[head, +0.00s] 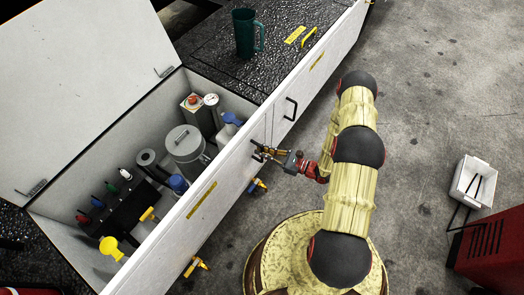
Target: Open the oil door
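A long white cabinet runs diagonally, and its front panel (228,178) carries dark handles. One dark handle (290,108) is clear of my arm on the upper part of the front. My gripper (262,152) is at the front panel, at or very close to another small dark handle (256,157). The fingers are small and overlap that handle, so I cannot tell whether they grip it. A large white lid (85,85) stands raised over an open compartment at left. I cannot tell which panel is the oil door; no label is readable.
The compartment holds a grey metal can (186,143), several bottles and a black rack (118,205). A green mug (246,33) stands on the dark top. Yellow-tipped taps (197,264) stick out from the front. A red cabinet (492,245) with a white bin (474,182) stands right. Grey floor at upper right is clear.

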